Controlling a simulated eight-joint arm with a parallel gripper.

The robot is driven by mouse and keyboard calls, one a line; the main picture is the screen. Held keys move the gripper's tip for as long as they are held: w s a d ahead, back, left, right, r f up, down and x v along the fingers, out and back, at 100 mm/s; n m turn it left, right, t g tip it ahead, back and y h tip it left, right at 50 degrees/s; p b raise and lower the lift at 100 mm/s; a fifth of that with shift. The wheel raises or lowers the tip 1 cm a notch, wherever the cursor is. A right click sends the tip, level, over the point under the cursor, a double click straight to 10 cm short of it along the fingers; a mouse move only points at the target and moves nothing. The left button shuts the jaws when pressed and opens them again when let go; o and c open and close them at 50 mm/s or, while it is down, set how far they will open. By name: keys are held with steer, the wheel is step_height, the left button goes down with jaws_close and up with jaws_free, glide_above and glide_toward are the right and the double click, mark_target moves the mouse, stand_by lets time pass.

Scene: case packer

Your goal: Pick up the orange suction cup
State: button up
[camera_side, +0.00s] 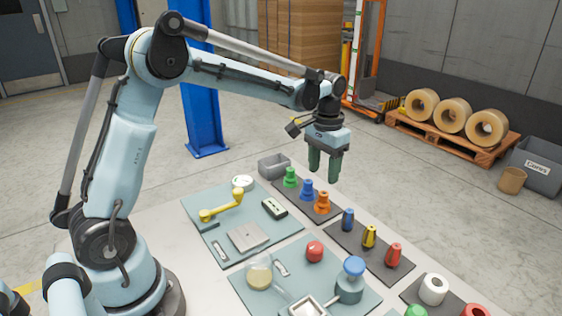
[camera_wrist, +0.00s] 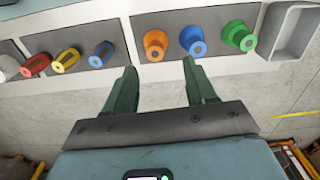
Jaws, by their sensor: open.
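The orange suction cup (camera_side: 323,203) stands upright on a dark mat at the back of the table, at the right end of a row with a blue cup (camera_side: 307,189) and a green cup (camera_side: 290,177). In the wrist view the orange suction cup (camera_wrist: 156,44) lies beyond the fingertips, roughly between their lines. My gripper (camera_side: 324,178) is open and empty, with its green fingers pointing down, above and near the row. In the wrist view my gripper (camera_wrist: 160,72) shows both fingers apart with nothing between them.
A grey bin (camera_side: 274,166) stands beside the green cup. A second dark mat holds blue, yellow and red nozzle-like pieces (camera_side: 370,237) close to the right. Teal trays with a yellow handle (camera_side: 222,207) and a red knob (camera_side: 314,251) lie nearer.

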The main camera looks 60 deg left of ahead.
mark_target(324, 193)
steer(key=f, duration=0.8)
steer(key=shift+d, duration=0.4)
jaws_close()
steer(key=shift+r, duration=0.1)
